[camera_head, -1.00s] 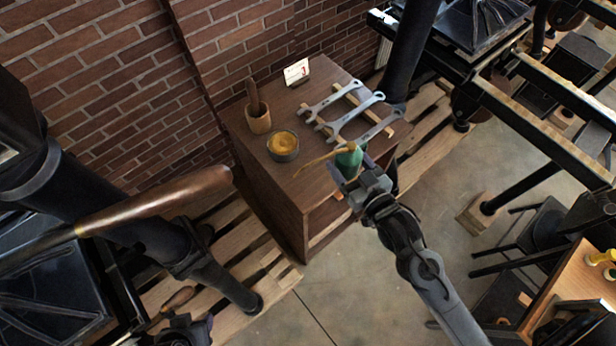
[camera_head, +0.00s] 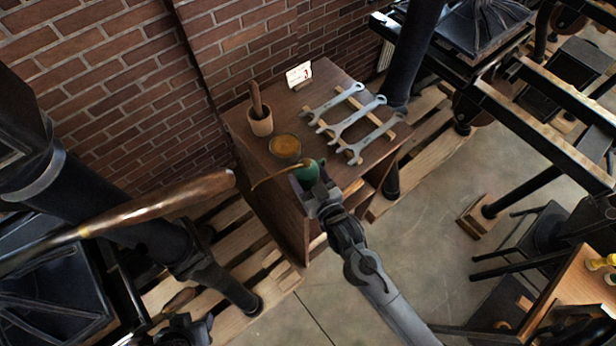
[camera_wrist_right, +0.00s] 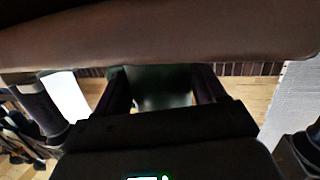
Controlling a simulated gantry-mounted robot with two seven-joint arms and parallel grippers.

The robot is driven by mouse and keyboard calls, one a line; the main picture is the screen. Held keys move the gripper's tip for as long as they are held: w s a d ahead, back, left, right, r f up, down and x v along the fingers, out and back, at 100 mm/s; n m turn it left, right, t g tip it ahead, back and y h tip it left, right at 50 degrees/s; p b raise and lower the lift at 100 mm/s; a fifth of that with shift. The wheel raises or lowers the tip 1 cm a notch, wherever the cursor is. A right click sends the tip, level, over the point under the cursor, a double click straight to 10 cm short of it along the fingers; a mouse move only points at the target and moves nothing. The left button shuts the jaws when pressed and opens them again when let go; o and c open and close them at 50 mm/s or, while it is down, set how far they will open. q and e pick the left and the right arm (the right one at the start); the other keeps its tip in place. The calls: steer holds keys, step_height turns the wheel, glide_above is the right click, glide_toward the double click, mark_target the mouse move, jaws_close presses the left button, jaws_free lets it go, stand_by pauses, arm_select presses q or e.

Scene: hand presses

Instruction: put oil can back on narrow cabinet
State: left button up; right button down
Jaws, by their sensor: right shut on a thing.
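The green oil can (camera_head: 308,171) with a long curved brass spout is held in my right gripper (camera_head: 311,183), at the front edge of the narrow cabinet (camera_head: 340,112). In the right wrist view the can is a dark green shape (camera_wrist_right: 160,82) between the two fingers (camera_wrist_right: 161,98). A brown board edge (camera_wrist_right: 160,38) spans the top of that view. I cannot tell whether the can touches the cabinet. A dark part, apparently my left gripper (camera_head: 185,329), shows at the bottom left edge; its fingers are unclear.
On the cabinet top stand a wooden mortar with pestle (camera_head: 260,120), a bowl of yellow-brown paste (camera_head: 285,147), a small card (camera_head: 299,74) and several wrenches (camera_head: 355,120) on wooden strips. The front left part of the top is bare. Black presses stand on both sides.

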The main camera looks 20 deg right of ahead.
steer(key=shift+f, duration=0.45)
steer(key=shift+f, duration=0.1)
steer(key=shift+c, duration=0.4)
jaws_free()
steer(key=s+d+f+g, duration=0.1)
steer(key=s+d+g, duration=0.2)
steer(key=s+g, duration=0.3)
steer(key=s+d+g+h, duration=0.1)
steer(key=s+d+g, duration=0.2)
steer(key=s, duration=1.4)
steer(key=g, duration=0.3)
steer(key=shift+s+d+f+g, duration=0.15)
steer(key=shift+d+f+g, duration=0.2)
steer(key=shift+d+g, duration=0.05)
